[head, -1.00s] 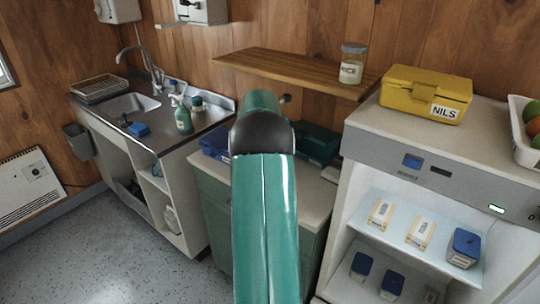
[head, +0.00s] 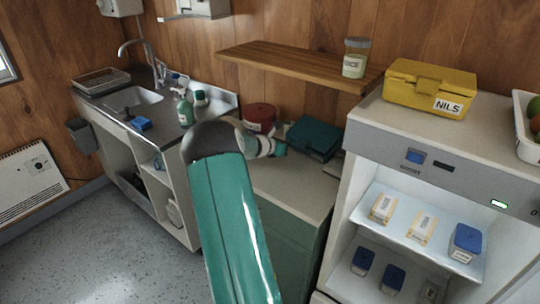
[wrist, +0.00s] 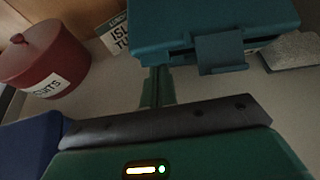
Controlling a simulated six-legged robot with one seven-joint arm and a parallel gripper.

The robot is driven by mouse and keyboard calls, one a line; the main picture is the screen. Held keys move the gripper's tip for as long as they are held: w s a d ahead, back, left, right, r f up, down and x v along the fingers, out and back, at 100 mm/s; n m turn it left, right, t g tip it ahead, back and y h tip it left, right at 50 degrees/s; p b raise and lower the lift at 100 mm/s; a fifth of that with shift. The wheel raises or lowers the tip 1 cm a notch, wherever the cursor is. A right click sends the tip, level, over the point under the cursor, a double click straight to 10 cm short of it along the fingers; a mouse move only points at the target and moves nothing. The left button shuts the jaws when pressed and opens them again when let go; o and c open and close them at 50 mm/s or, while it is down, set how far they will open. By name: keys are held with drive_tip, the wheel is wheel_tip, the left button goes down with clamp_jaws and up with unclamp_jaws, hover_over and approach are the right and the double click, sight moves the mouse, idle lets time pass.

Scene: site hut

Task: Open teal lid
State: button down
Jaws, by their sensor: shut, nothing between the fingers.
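The teal box (head: 312,143) stands on the green cabinet's counter, and its teal lid (head: 316,132) looks down. In the wrist view the teal box (wrist: 210,25) fills the top, with a latch flap (wrist: 220,52) on its front. My gripper (head: 280,148) is just left of the box's front in the head view. In the wrist view my gripper (wrist: 158,85) is shut and empty, its fingers pointing at the box front, left of the latch. I cannot tell whether they touch it.
A red biscuit tin (wrist: 42,58) stands left of the box, also in the head view (head: 260,117). A blue object (wrist: 28,145) is at lower left. A wooden shelf (head: 285,66) hangs above; an open fridge (head: 410,153) stands right. The front counter (head: 292,188) is clear.

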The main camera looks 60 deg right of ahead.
drive_tip(key=shift+s+d+f+h, duration=0.1)
drive_tip(key=shift+d+f+h, duration=0.1)
drive_tip(key=shift+f+h, duration=0.4)
drive_tip(key=shift+d+f+h, duration=0.2)
drive_tip(key=shift+f+h, duration=0.1)
drive_tip(key=shift+f, duration=0.45)
drive_tip(key=shift+a+r, duration=0.1)
drive_tip(key=shift+a, duration=0.25)
drive_tip(key=v, duration=0.9)
drive_tip(key=shift+a, duration=0.1)
